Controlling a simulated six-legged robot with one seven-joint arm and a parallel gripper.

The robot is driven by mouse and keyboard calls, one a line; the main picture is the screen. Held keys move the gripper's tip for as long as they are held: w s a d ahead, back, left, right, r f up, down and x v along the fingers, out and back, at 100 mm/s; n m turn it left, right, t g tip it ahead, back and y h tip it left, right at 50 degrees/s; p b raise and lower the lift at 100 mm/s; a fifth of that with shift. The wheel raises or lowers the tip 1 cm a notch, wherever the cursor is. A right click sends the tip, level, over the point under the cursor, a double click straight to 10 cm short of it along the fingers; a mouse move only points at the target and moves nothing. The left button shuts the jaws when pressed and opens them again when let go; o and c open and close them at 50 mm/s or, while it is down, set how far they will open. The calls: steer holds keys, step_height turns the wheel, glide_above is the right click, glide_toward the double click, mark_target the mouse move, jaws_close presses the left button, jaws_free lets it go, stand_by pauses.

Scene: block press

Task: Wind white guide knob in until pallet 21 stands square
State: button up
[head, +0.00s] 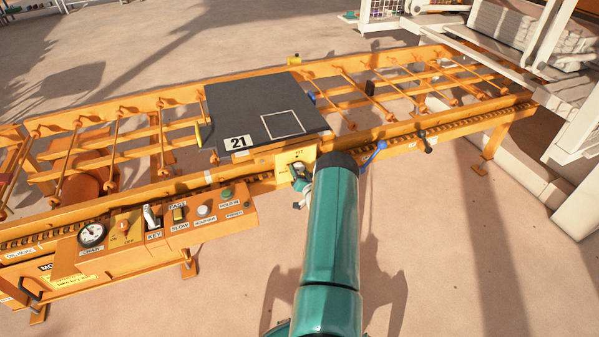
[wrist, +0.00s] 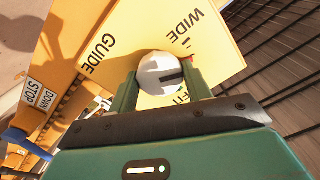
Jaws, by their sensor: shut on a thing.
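Pallet 21 (head: 262,113) is a dark flat plate with a white "21" label and a white square outline. The white guide knob (wrist: 158,73) is round with a dark mark, on a yellow plate (wrist: 150,25) lettered "GUIDE" and "WIDE". My gripper (wrist: 162,82) is shut on the knob, one green finger on each side. In the head view my arm hides part of the knob area beside the yellow plate (head: 296,158).
A blue lever (head: 375,155) and a black-ended handle (head: 425,141) stick out right of my arm. White machinery stands at the far right. The ground in front is clear.

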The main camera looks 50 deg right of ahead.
steer(key=shift+m, duration=0.8)
steer(key=shift+f, duration=0.1)
steer(key=o, duration=1)
steer(key=v, duration=1.4)
